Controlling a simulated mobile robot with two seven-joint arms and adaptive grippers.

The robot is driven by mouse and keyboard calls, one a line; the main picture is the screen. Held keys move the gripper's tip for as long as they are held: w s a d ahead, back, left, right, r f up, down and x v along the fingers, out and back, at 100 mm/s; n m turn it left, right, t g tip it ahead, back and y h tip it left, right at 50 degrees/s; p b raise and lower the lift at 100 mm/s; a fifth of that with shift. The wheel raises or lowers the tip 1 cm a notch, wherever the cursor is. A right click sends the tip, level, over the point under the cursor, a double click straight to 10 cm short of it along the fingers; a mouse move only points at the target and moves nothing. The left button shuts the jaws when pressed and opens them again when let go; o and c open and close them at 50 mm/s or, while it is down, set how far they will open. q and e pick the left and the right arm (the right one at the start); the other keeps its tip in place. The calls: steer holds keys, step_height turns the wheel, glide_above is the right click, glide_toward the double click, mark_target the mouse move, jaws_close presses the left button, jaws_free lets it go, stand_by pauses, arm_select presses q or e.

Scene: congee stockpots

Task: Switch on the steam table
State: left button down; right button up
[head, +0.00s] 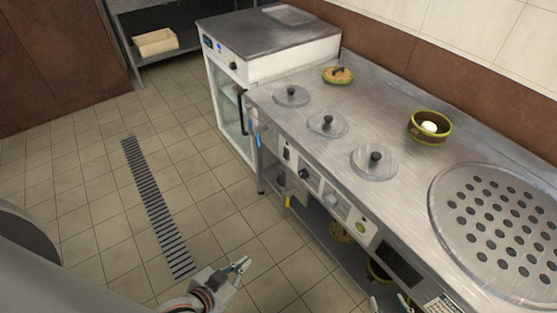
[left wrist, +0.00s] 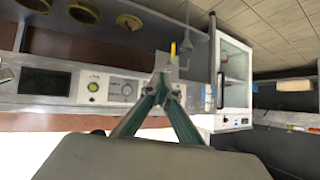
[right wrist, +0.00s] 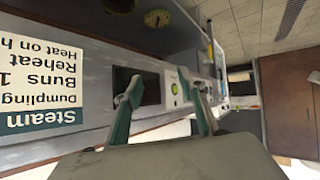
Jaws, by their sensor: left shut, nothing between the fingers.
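The steam table (head: 405,190) is a long stainless counter with three round knobbed lids, such as the nearest lid (head: 374,165), and a large perforated plate (head: 490,225). Its front has a dark display (head: 398,264), a green button (head: 360,227) and a knob (head: 336,204). The green button (left wrist: 93,87) and knob (left wrist: 127,89) also show in the left wrist view. My left gripper (head: 242,265) is shut and empty, out over the floor in front of the counter. My right gripper (head: 390,303) is open near the counter front; the display (right wrist: 150,88) and green button (right wrist: 174,88) appear between its fingers (right wrist: 163,90).
A glass-door cabinet (head: 225,105) adjoins the counter's far end. A brown bowl (head: 430,135) and a small dish (head: 338,75) stand on top. Pots (head: 342,232) sit on the lower shelf.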

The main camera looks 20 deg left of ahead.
mark_target(285, 157)
arm_select(q)
steer(key=w+a+f+n+h+b, duration=0.1)
steer(key=w+a+f+n+b, duration=0.2)
steer(key=w, duration=0.4)
steer(key=w+a+f+n+h+b, duration=0.1)
steer(key=w+n+b, duration=0.2)
steer(key=w+b, duration=0.25)
steer(key=w+a+f+n+h+b, duration=0.1)
steer(key=w+a+f+n+b, duration=0.15)
steer(key=w, duration=0.55)
steer(key=w+a+r+n+t+h+b, duration=0.1)
steer(key=w+a+r+n+h+b, duration=0.1)
steer(key=w, duration=0.4)
steer(key=w+a+r+n+t+h+b, duration=0.1)
steer(key=w+a+r+n+h+b, duration=0.1)
steer(key=w+r+n+b, duration=0.2)
steer(key=shift+w+a+r+h+b, duration=0.15)
steer(key=shift+w+a+h+b, duration=0.2)
steer(key=shift+w+b, duration=0.45)
arm_select(e)
steer(key=w+a+f+y, duration=0.1)
steer(key=a+f, duration=0.2)
steer(key=f, duration=0.4)
steer(key=shift+w+a+t, duration=0.2)
steer(key=shift+w+t, duration=0.1)
steer(key=shift+w, duration=0.1)
arm_select(q)
steer(key=shift+w, duration=0.2)
arm_select(e)
steer(key=shift+f, duration=0.1)
